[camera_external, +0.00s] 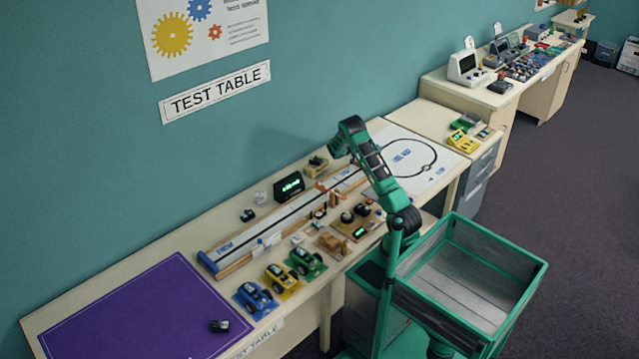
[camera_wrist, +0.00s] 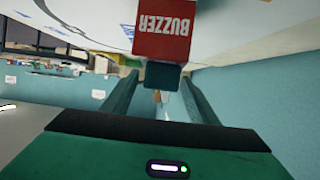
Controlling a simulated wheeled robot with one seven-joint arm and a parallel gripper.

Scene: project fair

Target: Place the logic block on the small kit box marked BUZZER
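The kit box marked BUZZER (camera_wrist: 163,30) is red with white lettering and appears upside down at the top of the wrist view. A dark teal block (camera_wrist: 163,76), which I take for the logic block, is between my fingertips (camera_wrist: 162,82) and fills the gap between them. In the picture it meets the lettered box's lower edge, which is its upper side because the view is inverted. I cannot tell whether they touch. In the outside view my gripper (camera_external: 337,149) is over the back of the test table, partly behind my arm. The box and block are not distinguishable there.
The test table (camera_external: 120,258) holds a purple mat (camera_external: 130,310), a long track (camera_external: 290,222), several toy cars and small parts. A dark display (camera_external: 289,187) stands left of my gripper. A white sheet with a loop (camera_external: 420,180) lies to the right. The wall is close behind.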

